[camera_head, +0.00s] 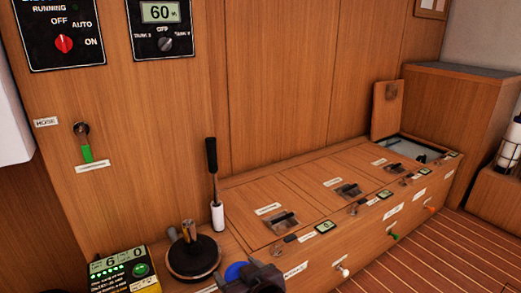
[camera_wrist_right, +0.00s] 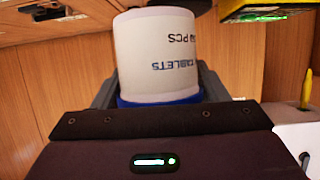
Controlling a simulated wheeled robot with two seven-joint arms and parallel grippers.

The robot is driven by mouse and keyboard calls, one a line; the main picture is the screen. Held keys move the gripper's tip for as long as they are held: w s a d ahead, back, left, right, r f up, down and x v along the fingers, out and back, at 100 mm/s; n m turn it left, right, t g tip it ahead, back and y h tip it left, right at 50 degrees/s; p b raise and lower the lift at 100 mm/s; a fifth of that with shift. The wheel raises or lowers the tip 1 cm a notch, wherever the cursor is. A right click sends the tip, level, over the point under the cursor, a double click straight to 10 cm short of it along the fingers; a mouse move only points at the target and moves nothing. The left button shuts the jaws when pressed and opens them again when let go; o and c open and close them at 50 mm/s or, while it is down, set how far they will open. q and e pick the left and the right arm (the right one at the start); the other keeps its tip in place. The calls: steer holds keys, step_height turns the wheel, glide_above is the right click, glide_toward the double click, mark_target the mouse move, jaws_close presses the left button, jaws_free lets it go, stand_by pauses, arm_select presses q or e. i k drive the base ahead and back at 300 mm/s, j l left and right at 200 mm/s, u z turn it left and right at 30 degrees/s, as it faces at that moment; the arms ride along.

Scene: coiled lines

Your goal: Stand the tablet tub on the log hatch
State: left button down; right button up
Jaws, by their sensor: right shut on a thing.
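The tablet tub (camera_wrist_right: 157,55) is a white cylinder with a blue end; its "TABLETS" print is upside down in the right wrist view. My right gripper (camera_wrist_right: 157,95) is shut on it. In the head view the tub's blue end (camera_head: 236,271) shows at the bottom edge, beside my dark right gripper (camera_head: 256,277), in front of the wooden bench. Several hatches with dark latches line the bench top, such as the nearest hatch (camera_head: 250,222). Their labels are too small to read, so I cannot tell which is the log hatch. My left gripper is out of view.
A round black base (camera_head: 192,259) with a metal fitting stands left of the hatches, near a black-handled lever (camera_head: 213,165) and a yellow-black meter (camera_head: 125,272). The far hatch lid (camera_head: 387,108) stands raised over an open compartment. The closed hatch tops look largely clear.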

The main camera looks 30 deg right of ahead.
mark_target(374, 153)
steer(key=l+u, duration=0.1)
steer(key=l, duration=0.7)
steer(key=l+u, duration=0.1)
steer(key=l, duration=0.65)
steer(key=k+l+u, duration=0.1)
steer(key=l, duration=0.7)
steer(key=l+u, duration=0.1)
steer(key=l, duration=0.4)
steer(key=k+l+u, duration=0.1)
steer(key=l, duration=0.4)
steer(key=l+u, duration=0.1)
steer(key=l, duration=0.35)
steer(key=k+l+u, duration=0.1)
steer(key=l, duration=0.4)
steer(key=k+l+u, duration=0.1)
steer(key=l, duration=0.35)
steer(key=k+l, duration=0.15)
steer(key=l, duration=0.35)
steer(key=i+l+u, duration=0.1)
steer(key=l, duration=0.4)
steer(key=i+l+u, duration=0.1)
steer(key=l, duration=0.4)
steer(key=l+u, duration=0.1)
steer(key=l, duration=0.45)
steer(key=i, duration=0.05)
